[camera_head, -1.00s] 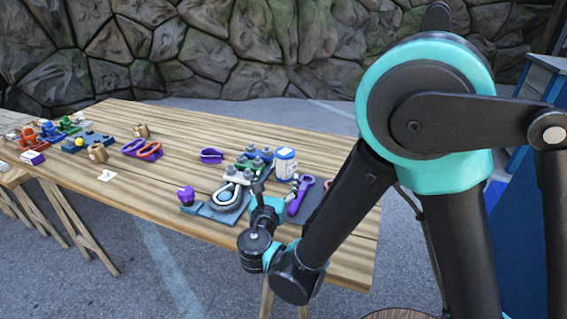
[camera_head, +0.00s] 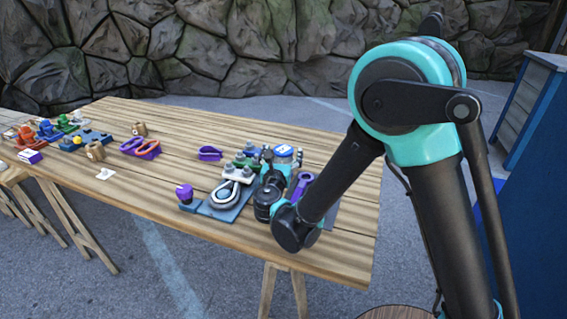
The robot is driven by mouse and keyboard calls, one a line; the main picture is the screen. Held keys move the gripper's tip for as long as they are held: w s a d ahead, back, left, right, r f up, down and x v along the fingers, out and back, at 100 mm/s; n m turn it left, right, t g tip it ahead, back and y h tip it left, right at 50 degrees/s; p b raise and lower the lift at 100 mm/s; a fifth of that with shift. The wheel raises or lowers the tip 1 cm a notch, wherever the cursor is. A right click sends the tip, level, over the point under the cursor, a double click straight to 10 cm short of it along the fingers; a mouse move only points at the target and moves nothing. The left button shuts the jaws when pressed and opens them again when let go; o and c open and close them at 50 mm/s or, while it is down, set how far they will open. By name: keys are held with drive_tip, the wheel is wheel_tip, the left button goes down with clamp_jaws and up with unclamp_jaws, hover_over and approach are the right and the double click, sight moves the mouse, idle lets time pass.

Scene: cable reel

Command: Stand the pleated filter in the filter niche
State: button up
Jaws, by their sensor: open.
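A white cylinder with a blue top (camera_head: 284,150), which looks like the pleated filter, stands upright at the right part of the wooden table. My gripper (camera_head: 282,162) is open at the cylinder, its dark fingers close to the near side. The gripper and wrist hide the cylinder's lower part. I cannot tell whether the fingers touch it. I cannot make out which thing is the filter niche.
A blue-grey plate with a ringed loop (camera_head: 226,194) and a purple knob (camera_head: 184,193) lie left of my wrist. Grey-capped green parts (camera_head: 245,163) stand close by. A purple clip (camera_head: 209,153) lies behind. The table's middle (camera_head: 160,185) is mostly clear.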

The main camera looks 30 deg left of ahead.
drive_tip(key=shift+w+a, duration=0.25)
drive_tip(key=shift+w, duration=0.45)
drive_tip(key=c, duration=1.7)
